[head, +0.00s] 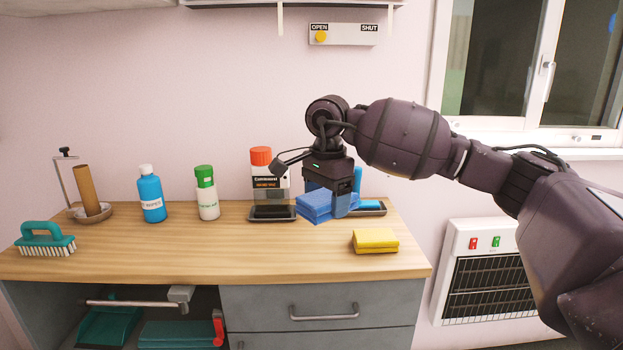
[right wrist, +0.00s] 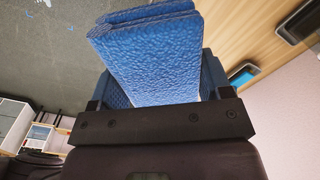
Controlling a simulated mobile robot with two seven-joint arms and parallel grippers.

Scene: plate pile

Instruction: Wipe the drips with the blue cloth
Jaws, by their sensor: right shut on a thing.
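The folded blue cloth (head: 318,207) is held at the back right of the wooden counter (head: 200,250). My right gripper (head: 333,195) points down and is shut on the blue cloth. The cloth also fills the middle of the right wrist view (right wrist: 150,55), between the fingers. I cannot tell whether the cloth touches the counter. No drips can be made out on the counter in the head view. My left gripper is not in view.
A folded yellow cloth (head: 375,241) lies at the front right. Dark trays (head: 272,213) sit by the held cloth, before a red-capped container (head: 262,157). Green-capped (head: 207,192) and blue (head: 151,195) bottles, a brush (head: 45,240) and a tube (head: 87,190) stand left. The counter's front middle is clear.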

